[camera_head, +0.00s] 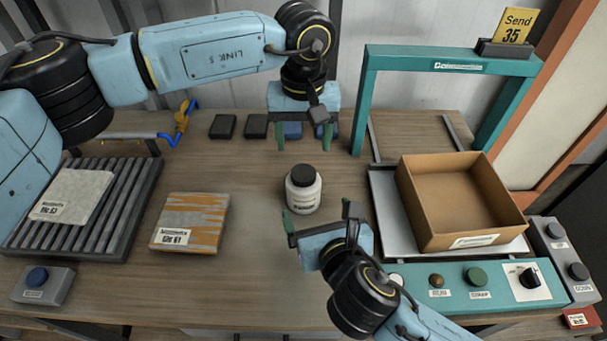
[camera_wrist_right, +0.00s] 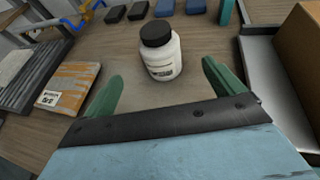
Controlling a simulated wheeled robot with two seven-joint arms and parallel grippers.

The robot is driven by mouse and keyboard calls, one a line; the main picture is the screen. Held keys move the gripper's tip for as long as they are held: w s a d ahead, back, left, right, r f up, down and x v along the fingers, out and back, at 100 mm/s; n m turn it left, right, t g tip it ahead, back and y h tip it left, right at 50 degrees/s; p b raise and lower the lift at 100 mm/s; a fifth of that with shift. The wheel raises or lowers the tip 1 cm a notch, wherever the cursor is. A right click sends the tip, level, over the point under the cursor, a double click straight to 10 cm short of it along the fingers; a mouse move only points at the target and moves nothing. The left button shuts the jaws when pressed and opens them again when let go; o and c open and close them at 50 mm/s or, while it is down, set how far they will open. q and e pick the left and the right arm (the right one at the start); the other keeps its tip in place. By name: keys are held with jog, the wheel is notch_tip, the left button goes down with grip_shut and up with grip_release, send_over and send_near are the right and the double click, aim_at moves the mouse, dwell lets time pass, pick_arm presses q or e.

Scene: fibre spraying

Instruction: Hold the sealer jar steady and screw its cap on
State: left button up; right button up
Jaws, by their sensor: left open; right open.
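My right gripper (camera_head: 316,214) is open and low, just in front of the jar. In the right wrist view the jar (camera_wrist_right: 162,60) and cap (camera_wrist_right: 156,34) stand ahead, roughly between the green fingers (camera_wrist_right: 158,85). Nothing is held.
A teal-framed machine (camera_head: 447,60) with an open cardboard box (camera_head: 455,195) stands right. Table around the jar is clear.

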aim_at(302, 182)
pick_arm(q)
jog(key=shift+s, duration=0.25)
pick_arm(e)
jog(key=shift+s, duration=0.2)
pick_arm(q)
jog(key=shift+w, duration=0.1)
pick_arm(e)
jog(key=x, duration=1.3)
jog(key=shift+w+a, duration=0.1)
jog(key=shift+w, duration=0.15)
jog(key=shift+c, duration=0.2)
